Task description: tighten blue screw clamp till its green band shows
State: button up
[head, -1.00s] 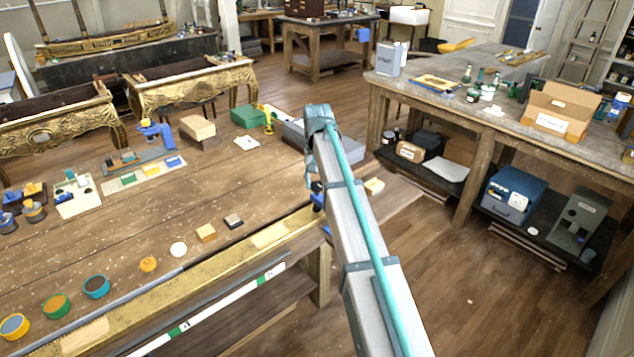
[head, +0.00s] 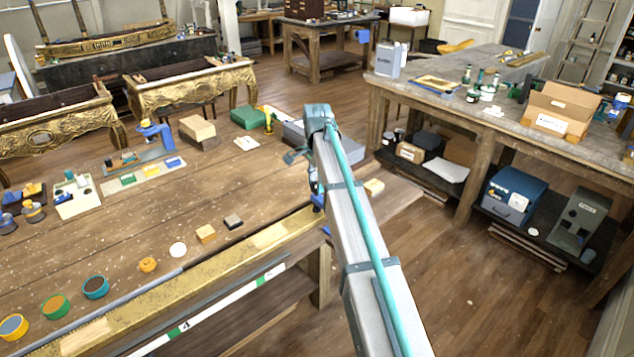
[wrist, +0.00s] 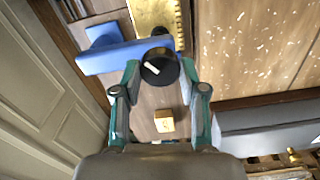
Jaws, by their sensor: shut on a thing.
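The blue screw clamp (wrist: 112,58) shows in the wrist view as a blue bar at the edge of the gilt piece. Its round black knob (wrist: 160,70) carries a white pointer mark. My gripper (wrist: 159,68) has its two green-edged fingers closed on opposite sides of the knob. No green band is visible on the clamp in this view. In the head view small blue parts of the clamp (head: 318,201) show beside my arm, which hides the knob and most of my gripper.
A gilt rail (head: 215,275) runs along the bench's front edge. A pale block (wrist: 164,121) shows beyond the knob in the wrist view. Small blocks (head: 206,233) and round tins (head: 56,306) stand on the workbench (head: 130,225). Open floor (head: 430,265) lies right of my arm.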

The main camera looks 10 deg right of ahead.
jog(key=m, duration=0.4)
jog(key=shift+w+r+m, duration=0.2)
jog(key=shift+m, duration=0.1)
jog(key=m, duration=0.4)
jog(key=shift+m, duration=0.3)
jog(key=m, duration=0.4)
jog(key=shift+m, duration=2.4)
jog(key=o, duration=1.1)
jog(key=shift+s+a, duration=0.1)
jog(key=shift+s, duration=0.1)
jog(key=shift+o, duration=0.2)
jog(key=shift+f, duration=0.1)
